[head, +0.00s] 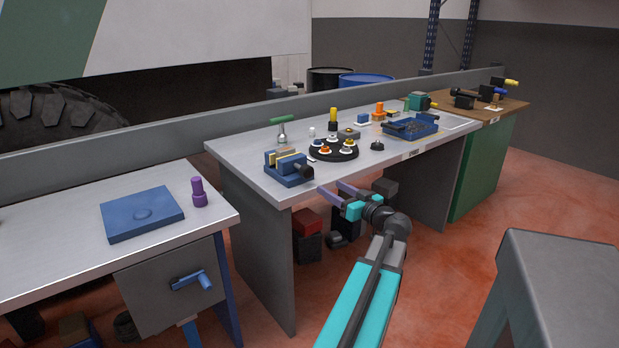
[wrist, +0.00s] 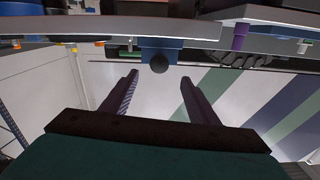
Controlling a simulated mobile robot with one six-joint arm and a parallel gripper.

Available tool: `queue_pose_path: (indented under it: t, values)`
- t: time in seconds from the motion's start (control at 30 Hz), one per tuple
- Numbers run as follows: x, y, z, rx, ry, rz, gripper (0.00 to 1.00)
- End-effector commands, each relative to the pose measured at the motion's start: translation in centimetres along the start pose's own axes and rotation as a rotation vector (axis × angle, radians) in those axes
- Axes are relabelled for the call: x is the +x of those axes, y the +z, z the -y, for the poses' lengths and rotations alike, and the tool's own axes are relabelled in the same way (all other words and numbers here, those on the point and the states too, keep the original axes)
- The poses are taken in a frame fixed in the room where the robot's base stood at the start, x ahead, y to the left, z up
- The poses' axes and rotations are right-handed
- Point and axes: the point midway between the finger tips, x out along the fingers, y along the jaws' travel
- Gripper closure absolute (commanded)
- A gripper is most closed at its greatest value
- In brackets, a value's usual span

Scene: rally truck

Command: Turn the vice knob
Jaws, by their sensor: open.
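The blue vice (head: 287,175) stands at the near left corner of the middle table, with yellowish blocks at its jaws. Its dark round knob (head: 305,172) sticks out at the front right. My gripper (head: 329,188) is open and empty, its two purple fingers reaching toward the table's front edge near the knob. In the wrist view, which looks upside down, the vice (wrist: 160,48) and its knob (wrist: 158,64) appear beyond and between the spread fingertips (wrist: 159,77). The fingers look apart from the knob.
A round black tray (head: 334,157) of several small pieces stands right of the vice. A left table (head: 60,262) holds a blue plate (head: 143,214) and a purple piece (head: 199,193). A grey surface (head: 560,285) stands at near right. Red floor (head: 455,290) is clear between.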

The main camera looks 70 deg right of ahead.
Motion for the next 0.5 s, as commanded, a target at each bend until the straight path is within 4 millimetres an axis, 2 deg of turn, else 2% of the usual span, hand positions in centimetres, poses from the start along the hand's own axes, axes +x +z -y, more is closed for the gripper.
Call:
queue_pose_path:
  t: [0.5]
  values:
    - [6.9,-0.1,-0.1,0.000,-0.001,0.000,0.46]
